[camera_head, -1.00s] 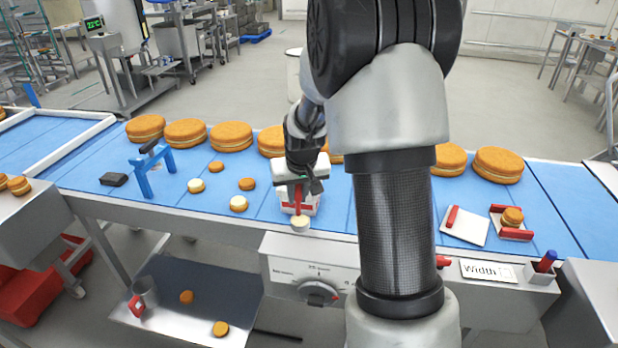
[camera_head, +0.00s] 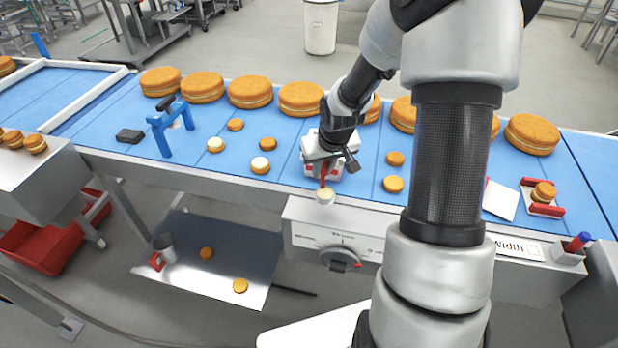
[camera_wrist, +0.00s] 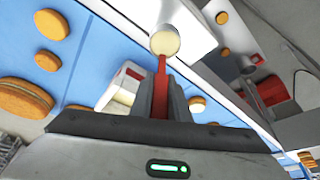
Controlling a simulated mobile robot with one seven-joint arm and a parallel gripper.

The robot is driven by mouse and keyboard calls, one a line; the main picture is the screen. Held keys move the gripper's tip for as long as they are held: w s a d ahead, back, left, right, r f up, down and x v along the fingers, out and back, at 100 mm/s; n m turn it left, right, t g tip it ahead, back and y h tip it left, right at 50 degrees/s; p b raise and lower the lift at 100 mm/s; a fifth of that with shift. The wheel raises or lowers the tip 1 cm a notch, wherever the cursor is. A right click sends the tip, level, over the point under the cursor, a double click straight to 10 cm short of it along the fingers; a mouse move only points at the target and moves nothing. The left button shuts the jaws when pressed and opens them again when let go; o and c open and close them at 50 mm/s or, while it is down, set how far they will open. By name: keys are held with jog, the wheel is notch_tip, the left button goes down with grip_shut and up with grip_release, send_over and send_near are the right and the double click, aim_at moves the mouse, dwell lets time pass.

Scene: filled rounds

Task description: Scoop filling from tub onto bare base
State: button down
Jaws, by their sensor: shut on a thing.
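My gripper (camera_head: 332,158) is shut on the red handle of a scoop. The scoop's round bowl (camera_head: 325,196) shows a pale cream top and hangs near the belt's front edge; it also shows in the wrist view (camera_wrist: 165,43). The white tub (camera_head: 309,149) with red marks stands on the belt just behind my gripper, partly hidden by it; it also shows in the wrist view (camera_wrist: 118,88). Bare small bases lie left of the tub (camera_head: 268,144) and right of it (camera_head: 393,184). Two small rounds (camera_head: 260,165) (camera_head: 215,145) at the left have pale tops.
Large filled rounds (camera_head: 249,92) line the belt's far side. A blue arch (camera_head: 160,134) and a black block (camera_head: 130,136) stand at the left. A white board (camera_head: 500,200) and a red-railed holder with a round (camera_head: 543,193) are at the right. A control panel (camera_head: 335,240) fronts the belt.

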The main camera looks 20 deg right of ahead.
jog(key=w+d+r+m+h+p, duration=0.1)
jog(key=w+d+r, duration=0.1)
jog(key=d, duration=1)
jog(key=w+d+r+m+p, duration=0.1)
jog(key=w+d+r+m, duration=0.15)
jog(key=d, duration=0.95)
jog(key=s+f+t+b, duration=0.1)
jog(key=t+b, duration=0.1)
jog(key=s+f+t+h+b, duration=0.1)
jog(key=t+b, duration=0.1)
jog(key=s+f+n+t+b, duration=0.1)
jog(key=s+t+b, duration=0.1)
jog(key=t, duration=0.1)
jog(key=shift+s+a+f+h, duration=0.1)
jog(key=shift+a+f+h, duration=0.1)
jog(key=shift+a+h, duration=0.1)
jog(key=shift+s+b, duration=0.1)
jog(key=shift+b, duration=0.35)
jog(key=s+t+b, duration=0.1)
jog(key=b, duration=0.2)
jog(key=s+t+b, duration=0.1)
jog(key=t+b, duration=0.1)
jog(key=b, duration=0.2)
jog(key=s+f+t+h+b, duration=0.1)
jog(key=b, duration=0.3)
jog(key=shift+s+a+t, duration=0.15)
jog(key=shift+a+t, duration=0.25)
jog(key=shift+s+b, duration=0.15)
jog(key=shift+b, duration=0.45)
